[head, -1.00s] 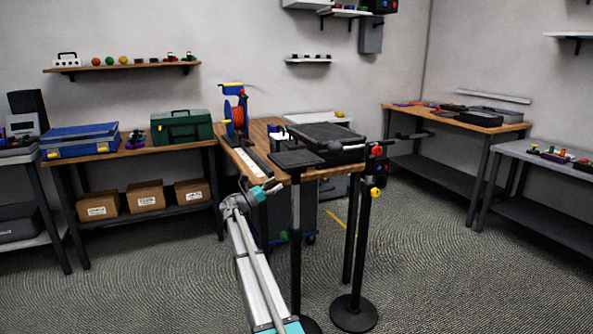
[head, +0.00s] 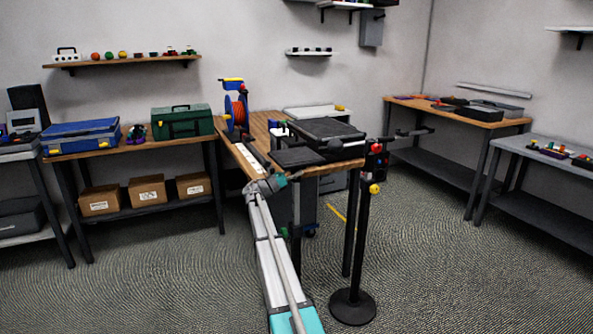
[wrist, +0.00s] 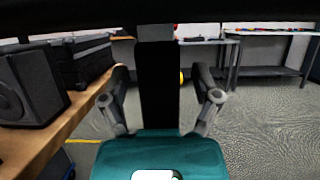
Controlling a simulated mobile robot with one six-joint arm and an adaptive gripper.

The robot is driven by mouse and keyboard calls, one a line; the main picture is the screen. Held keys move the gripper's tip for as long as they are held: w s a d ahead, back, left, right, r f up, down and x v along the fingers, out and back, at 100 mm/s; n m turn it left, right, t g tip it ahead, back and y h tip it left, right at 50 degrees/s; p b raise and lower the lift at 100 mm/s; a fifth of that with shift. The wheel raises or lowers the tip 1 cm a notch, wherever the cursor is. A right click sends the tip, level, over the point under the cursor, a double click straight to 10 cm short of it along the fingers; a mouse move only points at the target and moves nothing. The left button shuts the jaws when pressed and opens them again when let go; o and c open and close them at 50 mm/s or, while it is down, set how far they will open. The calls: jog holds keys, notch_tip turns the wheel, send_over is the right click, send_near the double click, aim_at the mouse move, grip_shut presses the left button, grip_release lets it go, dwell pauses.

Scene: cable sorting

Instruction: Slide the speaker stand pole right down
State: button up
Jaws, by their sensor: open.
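The speaker stand pole (head: 297,207) is black and upright at the table's near edge in the head view, with a flat black plate (head: 297,157) on top. My arm hides its foot. My gripper (head: 283,181) is at the pole a little below the plate. In the wrist view my gripper (wrist: 160,76) is open, one finger on each side of the black pole (wrist: 158,105), with gaps on both sides. A short grey section (wrist: 157,32) shows above the black part, under the dark plate (wrist: 80,15) across the top.
A second black stand (head: 362,240) with a yellow knob (head: 375,188) and round base is just right. The wooden table (head: 238,150) behind holds a black case (head: 328,132) and a cable reel (head: 236,108). A speaker (wrist: 32,88) is close left in the wrist view. Floor at right is free.

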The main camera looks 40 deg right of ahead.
grip_shut()
jog(key=shift+d, duration=0.15)
jog(key=shift+f+b, duration=1)
jog(key=shift+f, duration=0.05)
jog(key=f+b, duration=1.4)
jog(key=shift+a+f, duration=0.2)
jog(key=shift+s+b, duration=0.15)
jog(key=shift+b, duration=0.15)
jog(key=shift+a, duration=0.1)
